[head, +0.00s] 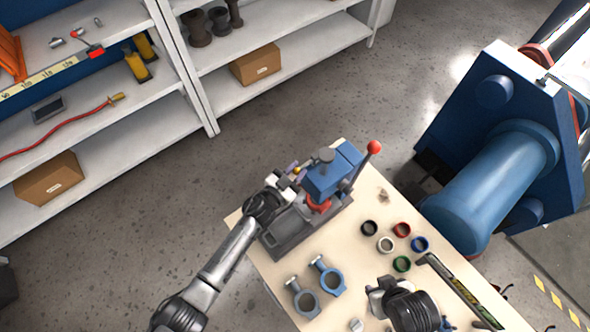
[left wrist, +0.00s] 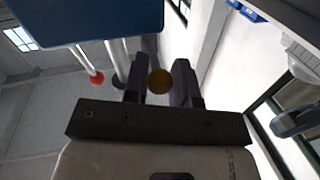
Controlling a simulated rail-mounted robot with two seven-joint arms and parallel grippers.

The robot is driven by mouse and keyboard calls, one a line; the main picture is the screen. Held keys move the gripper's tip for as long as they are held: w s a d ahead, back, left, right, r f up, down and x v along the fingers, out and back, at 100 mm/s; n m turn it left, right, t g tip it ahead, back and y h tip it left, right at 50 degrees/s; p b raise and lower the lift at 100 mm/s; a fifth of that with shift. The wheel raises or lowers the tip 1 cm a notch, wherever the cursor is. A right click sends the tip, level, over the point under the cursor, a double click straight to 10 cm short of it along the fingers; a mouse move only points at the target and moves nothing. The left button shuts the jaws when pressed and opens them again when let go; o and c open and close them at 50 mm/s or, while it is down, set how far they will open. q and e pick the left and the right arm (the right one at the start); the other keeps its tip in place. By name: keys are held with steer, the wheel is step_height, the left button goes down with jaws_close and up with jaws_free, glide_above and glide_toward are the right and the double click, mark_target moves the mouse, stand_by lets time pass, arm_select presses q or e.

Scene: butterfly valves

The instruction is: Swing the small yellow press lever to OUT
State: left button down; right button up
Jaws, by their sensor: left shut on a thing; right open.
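The press with a blue head (head: 325,180) and a grey base stands at the table's back left. The small yellow press lever (head: 298,170) shows only as a small yellow knob at the press's left side; its shaft is hidden. My left gripper (head: 291,174) is shut on this knob. No OUT mark is readable. My right gripper (head: 376,293) is open over the table's front part, seen from above and partly hidden by its own wrist.
A long lever with a red ball (head: 374,147) rises at the press's right. Several coloured rings (head: 401,229) and two blue valve bodies (head: 330,281) lie on the cream table (head: 345,228). A large blue machine (head: 490,180) stands right; shelves (head: 290,70) stand behind.

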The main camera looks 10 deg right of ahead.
arm_select(q)
steer(key=c, duration=0.9)
jaws_free()
steer(key=shift+c, duration=0.2)
steer(key=shift+s+a, duration=0.15)
steer(key=shift+a, duration=0.05)
steer(key=b+v, duration=0.1)
steer(key=v, duration=1.2)
steer(key=shift+s+a, duration=0.1)
steer(key=shift+s, duration=0.05)
